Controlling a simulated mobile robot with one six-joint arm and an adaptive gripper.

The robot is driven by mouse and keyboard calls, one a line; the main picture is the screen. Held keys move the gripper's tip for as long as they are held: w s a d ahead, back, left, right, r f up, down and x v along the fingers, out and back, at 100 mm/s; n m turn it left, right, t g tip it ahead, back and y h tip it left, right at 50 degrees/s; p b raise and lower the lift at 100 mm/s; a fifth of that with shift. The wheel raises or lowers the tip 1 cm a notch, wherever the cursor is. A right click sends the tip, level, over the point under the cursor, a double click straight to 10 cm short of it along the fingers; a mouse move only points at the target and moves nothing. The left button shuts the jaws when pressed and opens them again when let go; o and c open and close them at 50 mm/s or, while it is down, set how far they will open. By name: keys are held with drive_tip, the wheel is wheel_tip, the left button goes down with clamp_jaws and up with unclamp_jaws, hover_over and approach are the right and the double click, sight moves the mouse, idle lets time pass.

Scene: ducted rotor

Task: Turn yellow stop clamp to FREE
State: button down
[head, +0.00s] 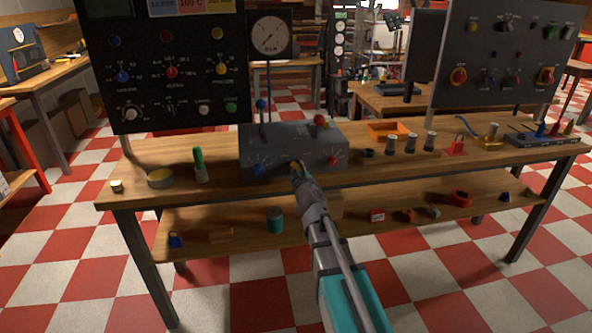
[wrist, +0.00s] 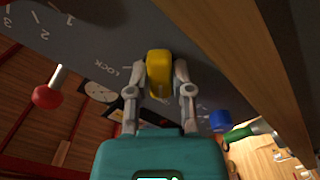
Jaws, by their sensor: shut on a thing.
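The yellow stop clamp (wrist: 158,65) is on the front panel of the grey control box (head: 262,141). The wrist view shows it between the two fingers of my gripper (wrist: 160,80), which is shut on it. The word LOCK is printed on the panel just left of the clamp in that view; I see no FREE label. In the head view my gripper (head: 297,168) meets the lower middle of the box front and hides most of the clamp.
A red knob (head: 333,160) and a blue knob (head: 259,170) flank my gripper on the box front. Blue-topped and red-topped levers (head: 320,120) rise from the box. A green-topped bottle (head: 200,166) stands to its left and several grey cylinders to its right on the wooden bench (head: 130,181).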

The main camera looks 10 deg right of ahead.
drive_tip(key=c, duration=0.5)
unclamp_jaws()
drive_tip(key=shift+r, duration=0.1)
drive_tip(key=shift+s, duration=3.75)
